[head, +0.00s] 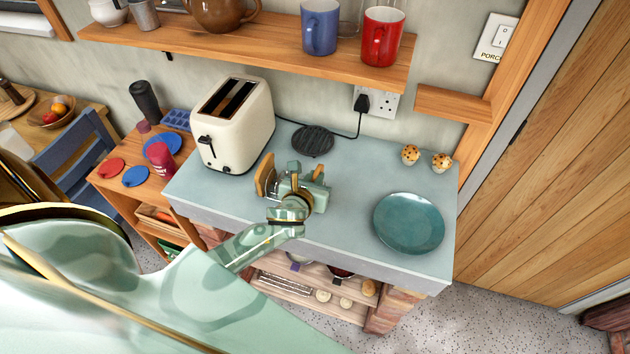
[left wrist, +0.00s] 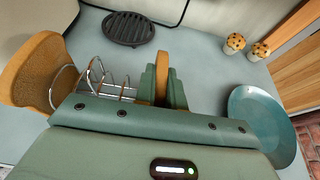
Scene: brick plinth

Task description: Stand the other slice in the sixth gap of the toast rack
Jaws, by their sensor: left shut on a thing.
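My left gripper (head: 308,180) is shut on a toast slice (left wrist: 162,78), seen edge-on and upright between the green fingers in the left wrist view. The wire toast rack (left wrist: 97,80) stands on the counter just left of the fingers there; its lower part is hidden by my gripper. Another brown slice (left wrist: 38,78) stands at the rack's left end; it also shows in the head view (head: 264,178). In the head view my gripper hides most of the rack. I cannot tell whether the held slice is inside a gap. My right gripper is not in view.
A cream toaster (head: 232,125) stands behind left on the counter (head: 345,215). A black round trivet (head: 313,141) lies behind the gripper. A teal plate (head: 408,222) lies to the right, with two muffins (head: 410,154) behind it. A shelf (head: 260,40) with mugs overhangs the back.

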